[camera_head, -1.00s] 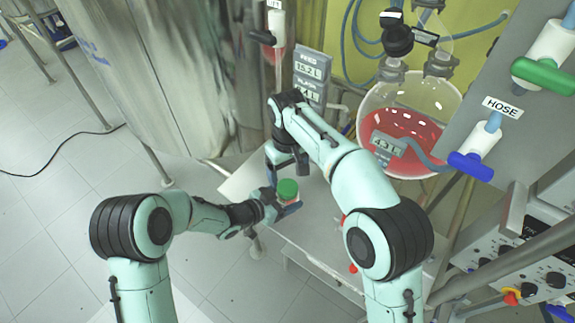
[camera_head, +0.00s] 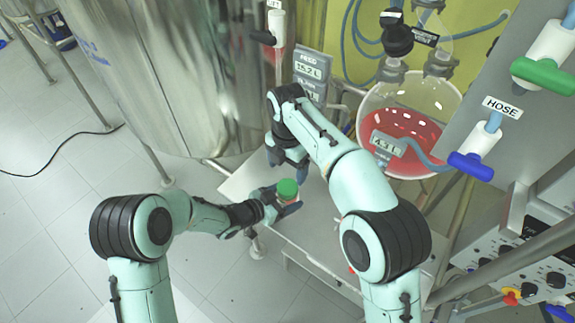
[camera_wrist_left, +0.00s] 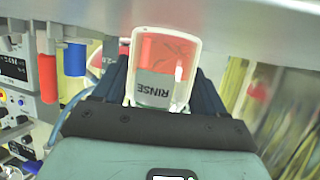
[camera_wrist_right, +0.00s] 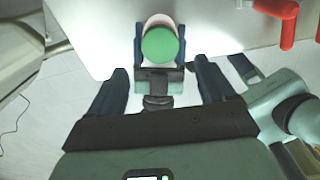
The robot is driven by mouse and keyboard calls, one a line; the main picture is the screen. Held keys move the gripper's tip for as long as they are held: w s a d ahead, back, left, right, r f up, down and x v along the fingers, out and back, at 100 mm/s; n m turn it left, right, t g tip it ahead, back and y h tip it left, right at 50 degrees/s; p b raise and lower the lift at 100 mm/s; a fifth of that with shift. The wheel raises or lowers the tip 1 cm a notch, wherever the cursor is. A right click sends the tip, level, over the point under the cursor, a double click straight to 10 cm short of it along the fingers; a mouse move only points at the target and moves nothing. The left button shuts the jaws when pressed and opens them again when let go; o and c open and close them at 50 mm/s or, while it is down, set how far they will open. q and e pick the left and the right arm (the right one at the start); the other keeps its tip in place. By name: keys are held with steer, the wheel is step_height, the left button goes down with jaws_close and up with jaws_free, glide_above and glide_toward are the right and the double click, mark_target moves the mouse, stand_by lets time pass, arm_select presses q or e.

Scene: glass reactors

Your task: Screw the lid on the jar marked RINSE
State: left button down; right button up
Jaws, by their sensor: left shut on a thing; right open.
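The jar marked RINSE (camera_wrist_left: 155,88) is clear with a grey label, which reads upside down in the left wrist view. My left gripper (camera_head: 284,200) is shut around its sides and holds it near the grey table. A green lid (camera_head: 287,187) sits on the jar's top; it also shows in the right wrist view (camera_wrist_right: 160,45). How tightly it is seated cannot be told.
The grey table (camera_head: 318,235) has clear room around the jar. A round glass vessel with red liquid (camera_head: 408,130) stands behind right. A large steel tank (camera_head: 175,80) stands at back left. A red handle (camera_wrist_right: 289,26) shows at the upper right of the right wrist view.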

mark_target(288, 187)
steer(key=shift+n, duration=0.3)
steer(key=shift+f, duration=4)
steer(key=c, duration=1.1)
steer(key=shift+o, duration=0.2)
steer(key=m, duration=0.4)
steer(key=shift+m, duration=0.3)
steer(key=m, duration=0.5)
